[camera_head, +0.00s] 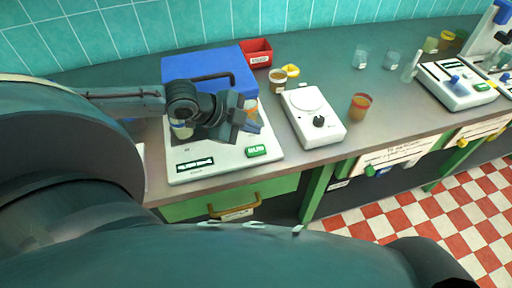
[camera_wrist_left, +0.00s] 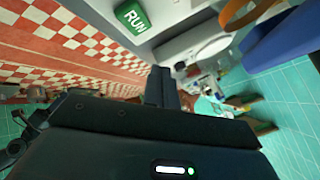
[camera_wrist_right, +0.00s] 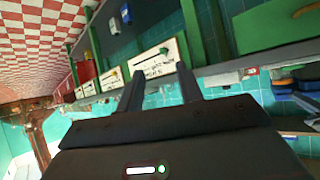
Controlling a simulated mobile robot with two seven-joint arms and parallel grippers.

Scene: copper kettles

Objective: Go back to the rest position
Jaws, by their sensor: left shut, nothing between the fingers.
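My left gripper (camera_head: 243,122) hangs over the white machine with a green RUN button (camera_head: 257,151) and a raised blue lid (camera_head: 203,64). Its fingers (camera_wrist_left: 161,88) are together with nothing between them in the left wrist view. Part of an orange thing (camera_head: 253,121) shows beside the gripper, and the arm hides much of the machine's middle. My right gripper (camera_wrist_right: 160,88) shows only in the right wrist view. Its two fingers are apart and empty, pointing towards the bench's front with its drawers.
A white device with a black knob (camera_head: 315,117) and an amber cup (camera_head: 360,106) stand to the right. A red bin (camera_head: 257,52) and a small jar (camera_head: 278,80) are behind. Glass beakers (camera_head: 361,58) stand farther back. The checkered floor (camera_head: 420,205) in front of the bench is clear.

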